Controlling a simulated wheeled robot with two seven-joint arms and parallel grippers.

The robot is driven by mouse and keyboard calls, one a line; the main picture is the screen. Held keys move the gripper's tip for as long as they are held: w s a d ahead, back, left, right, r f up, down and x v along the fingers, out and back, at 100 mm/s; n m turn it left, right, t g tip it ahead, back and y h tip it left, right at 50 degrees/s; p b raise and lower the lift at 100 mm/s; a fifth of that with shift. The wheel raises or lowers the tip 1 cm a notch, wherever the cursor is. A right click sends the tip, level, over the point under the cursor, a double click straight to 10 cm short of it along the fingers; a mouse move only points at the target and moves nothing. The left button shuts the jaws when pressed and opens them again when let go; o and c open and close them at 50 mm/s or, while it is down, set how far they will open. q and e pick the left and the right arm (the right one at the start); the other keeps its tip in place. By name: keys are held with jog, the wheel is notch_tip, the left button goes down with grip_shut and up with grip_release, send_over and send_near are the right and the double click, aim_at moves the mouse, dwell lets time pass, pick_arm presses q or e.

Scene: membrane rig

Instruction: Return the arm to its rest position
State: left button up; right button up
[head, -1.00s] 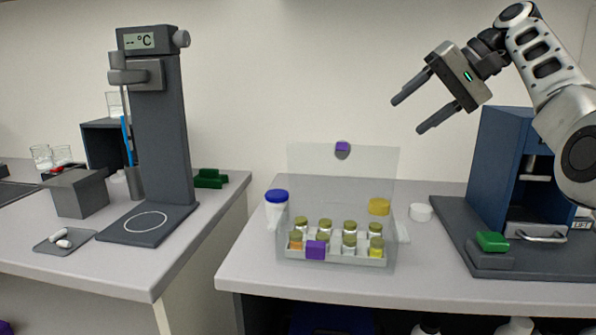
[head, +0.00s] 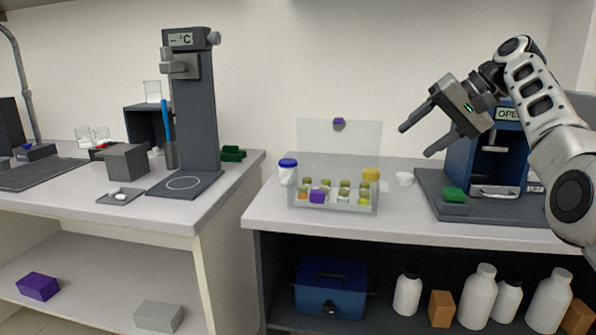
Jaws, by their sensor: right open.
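My right gripper (head: 416,139) is open and empty. It hangs in the air at the right of the head view, in front of the wall and the blue machine, with its fingers pointing down to the left. My right arm (head: 540,100) comes in from the right edge, bent at an elbow near the top. The gripper touches nothing that I can see. My left gripper and left arm are not in view.
A clear box (head: 370,201) of capped vials stands on the right bench with its lid up. The blue machine (head: 459,158) stands right of it, its sign reading "OPE", partly hidden by my arm. A grey stand (head: 195,120) stands on the left bench. A gap separates the benches.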

jog(key=d+f+h, duration=0.1)
jog(key=f, duration=0.7)
jog(key=w+d+f+t+h, duration=0.1)
jog(key=f, duration=0.7)
jog(key=w+d+f+m+h, duration=0.1)
jog(key=f+h, duration=0.1)
jog(key=f, duration=0.6)
jog(key=shift+t, duration=0.4)
jog(key=s+a+f+n+t+h, duration=0.1)
jog(key=s+a+f, duration=0.1)
jog(key=s+f, duration=0.65)
jog(key=s+a+f+n+t+h, duration=0.15)
jog(key=s+f, duration=0.45)
jog(key=f, duration=0.6)
jog(key=s+a+r+n+t+y, duration=0.1)
jog(key=s+a, duration=0.3)
jog(key=s, duration=0.7)
jog(key=s+a+n+t+y, duration=0.1)
jog(key=s+a, duration=0.4)
jog(key=s, duration=0.7)
jog(key=shift+s+a+r+n+y+p, duration=0.15)
jog(key=shift+s+r+n+y+p, duration=0.05)
jog(key=shift+r+n+y+p, duration=0.15)
